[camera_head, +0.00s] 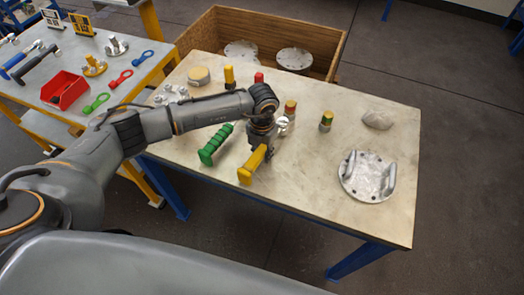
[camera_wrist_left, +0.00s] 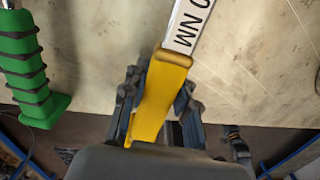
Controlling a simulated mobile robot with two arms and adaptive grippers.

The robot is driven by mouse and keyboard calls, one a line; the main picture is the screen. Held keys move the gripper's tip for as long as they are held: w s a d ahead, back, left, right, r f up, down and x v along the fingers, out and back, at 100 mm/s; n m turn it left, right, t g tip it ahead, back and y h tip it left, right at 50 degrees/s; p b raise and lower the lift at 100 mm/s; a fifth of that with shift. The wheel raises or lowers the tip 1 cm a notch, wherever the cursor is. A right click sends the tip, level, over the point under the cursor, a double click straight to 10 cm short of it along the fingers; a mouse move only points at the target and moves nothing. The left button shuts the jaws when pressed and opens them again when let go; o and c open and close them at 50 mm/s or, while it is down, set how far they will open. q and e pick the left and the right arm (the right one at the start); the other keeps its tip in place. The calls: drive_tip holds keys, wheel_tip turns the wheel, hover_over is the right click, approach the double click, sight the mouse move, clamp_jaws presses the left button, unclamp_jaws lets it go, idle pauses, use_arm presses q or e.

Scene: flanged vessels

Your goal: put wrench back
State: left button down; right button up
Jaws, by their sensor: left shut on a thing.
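The yellow-handled wrench (camera_head: 250,169) is at the front middle of the pale table (camera_head: 315,215). My left gripper (camera_head: 262,150) is over it, pointing down, with its fingers around the handle. In the left wrist view the yellow handle (camera_wrist_left: 163,88) sits between the two dark fingers, and a white shaft marked "0 NM" (camera_wrist_left: 187,25) runs up from it. I cannot tell whether the wrench touches the tabletop. A green-handled wrench (camera_head: 215,146) lies just to its left; its ribbed handle also shows in the left wrist view (camera_wrist_left: 22,62). My right gripper is not in view.
A flanged plate with two handles (camera_head: 366,178) and a grey lump (camera_head: 378,120) lie at the right. Small coloured cylinders (camera_head: 326,122) stand mid-table. A wooden crate (camera_head: 333,50) is behind. A side table at the left holds a red bin (camera_head: 65,92) and tools.

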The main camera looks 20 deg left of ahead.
use_arm(q)
drive_tip(key=shift+f+b, duration=0.45)
drive_tip(key=c, duration=1)
unclamp_jaws()
drive_tip(key=o, duration=0.5)
drive_tip(key=shift+f, duration=0.1)
drive_tip(key=shift+o, duration=0.2)
drive_tip(key=shift+r+p, duration=2.4)
drive_tip(key=shift+r, duration=1.25)
drive_tip(key=shift+f, duration=0.1)
